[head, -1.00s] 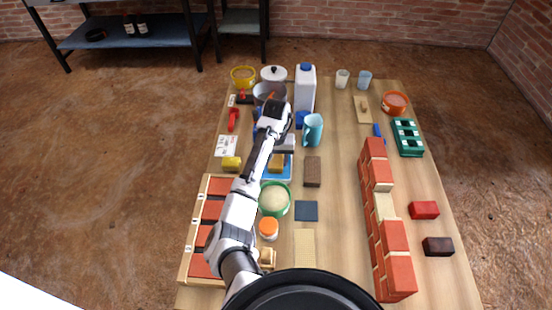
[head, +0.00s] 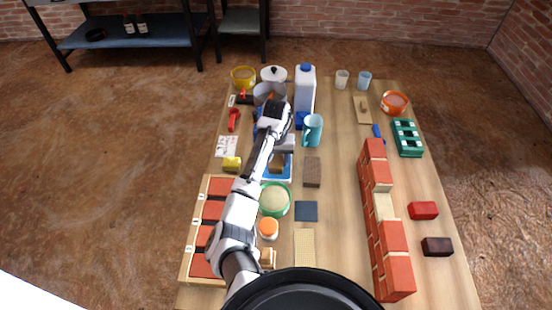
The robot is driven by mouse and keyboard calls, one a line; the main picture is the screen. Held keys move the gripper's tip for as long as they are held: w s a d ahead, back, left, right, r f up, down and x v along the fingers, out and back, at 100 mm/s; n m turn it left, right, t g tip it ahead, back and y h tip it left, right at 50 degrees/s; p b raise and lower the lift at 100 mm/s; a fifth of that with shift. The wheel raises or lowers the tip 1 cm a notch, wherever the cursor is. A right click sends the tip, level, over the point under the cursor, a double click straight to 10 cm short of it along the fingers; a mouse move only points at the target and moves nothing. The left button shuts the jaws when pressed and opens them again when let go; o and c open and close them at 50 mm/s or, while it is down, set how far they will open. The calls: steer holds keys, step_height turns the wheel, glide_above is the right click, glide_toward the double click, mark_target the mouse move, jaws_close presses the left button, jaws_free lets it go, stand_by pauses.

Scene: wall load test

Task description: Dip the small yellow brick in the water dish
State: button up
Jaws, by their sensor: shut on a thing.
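The water dish (head: 289,176) is a blue tray with a pale rim near the middle of the table's left half. My arm covers its left side. The small yellow brick (head: 277,169) is at the dish, within its outline, and looks darker than the yellow block on the left. I cannot tell how deep it sits in the water. My gripper (head: 280,156) is over the dish, shut on the brick. The fingers are small and partly hidden by my arm.
A red brick wall (head: 395,245) with a pale brick stands on the right. A blue mug (head: 312,130) and white jug (head: 305,90) stand behind the dish. A green bowl (head: 275,200) is in front, a brown block (head: 312,171) to the right.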

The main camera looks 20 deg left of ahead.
steer(key=shift+r+p, duration=3.1)
steer(key=shift+r, duration=0.2)
